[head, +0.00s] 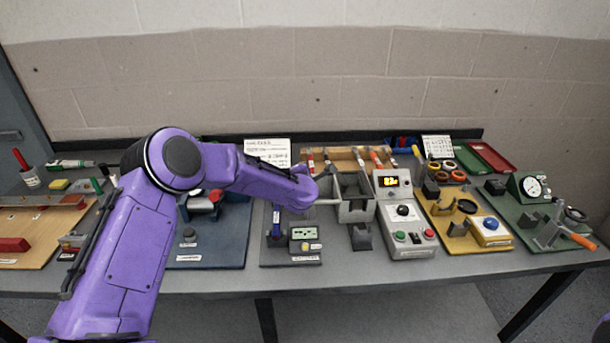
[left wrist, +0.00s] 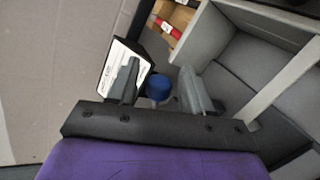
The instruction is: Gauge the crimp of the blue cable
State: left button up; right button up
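A blue upright piece (head: 277,226) stands on the dark board beside a small gauge box (head: 303,240); my left arm partly covers its top. My left arm reaches in from the left, its end over this board beside a grey open box (head: 355,205); its fingers cannot be made out in the head view. In the left wrist view my left gripper (left wrist: 160,80) has its fingers apart. A blue round end (left wrist: 159,87) shows between them, with gaps at both sides; I cannot tell whether it is the blue cable. My right gripper is out of view.
A control box (head: 404,215) with a lit display stands right of the grey box. A wooden rack (head: 345,157) of tools and a white card (head: 268,150) are behind. A yellow board (head: 440,207) and a green board (head: 510,213) with a dial lie further right.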

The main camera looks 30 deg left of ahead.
pick_arm(q)
jog(key=shift+s, duration=0.1)
jog(key=shift+s+d+b, duration=0.15)
jog(key=shift+s+b, duration=0.15)
jog(key=b+v, duration=0.3)
jog(key=v, duration=0.6)
jog(key=shift+s+r, duration=0.25)
jog(key=shift+d, duration=0.1)
